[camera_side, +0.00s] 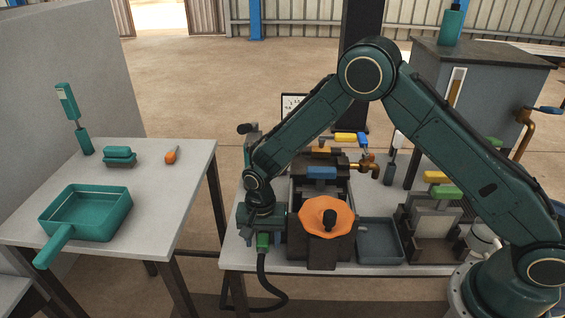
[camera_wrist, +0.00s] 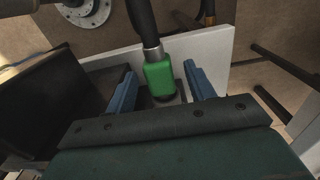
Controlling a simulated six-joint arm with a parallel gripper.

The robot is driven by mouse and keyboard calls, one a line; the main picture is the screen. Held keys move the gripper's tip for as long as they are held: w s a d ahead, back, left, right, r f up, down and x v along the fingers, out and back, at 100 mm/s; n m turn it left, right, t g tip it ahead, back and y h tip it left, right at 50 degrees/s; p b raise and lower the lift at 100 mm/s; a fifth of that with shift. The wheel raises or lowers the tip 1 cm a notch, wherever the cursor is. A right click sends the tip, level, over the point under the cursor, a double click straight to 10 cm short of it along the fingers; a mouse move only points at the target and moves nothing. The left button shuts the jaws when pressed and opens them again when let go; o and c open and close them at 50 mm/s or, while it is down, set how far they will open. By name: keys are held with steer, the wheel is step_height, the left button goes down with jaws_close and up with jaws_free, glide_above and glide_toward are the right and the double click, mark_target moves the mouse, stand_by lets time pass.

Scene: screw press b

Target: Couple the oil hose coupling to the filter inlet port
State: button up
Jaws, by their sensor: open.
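The oil hose coupling is a green block (camera_wrist: 159,76) with a metal collar and a black hose. In the wrist view it stands between the two blue jaws of my gripper (camera_wrist: 160,84), with visible gaps on both sides. In the side view the green coupling (camera_side: 263,241) is at the left front of the bench, under my gripper (camera_side: 262,236), and its hose (camera_side: 262,280) hangs over the front edge. My gripper is open around the coupling. I cannot tell for sure which fitting is the filter inlet port; a brass pipe fitting (camera_side: 369,165) shows behind the press.
The press with an orange handwheel (camera_side: 325,214) stands right beside my gripper. A grey tray (camera_side: 380,240) lies to its right. A grey cabinet (camera_side: 480,90) stands at back right.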

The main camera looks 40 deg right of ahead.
steer(key=shift+r, duration=0.15)
step_height(320, 180, up, 14)
steer(key=shift+f, duration=0.25)
stand_by(0.4)
steer(key=shift+r, duration=0.1)
stand_by(0.3)
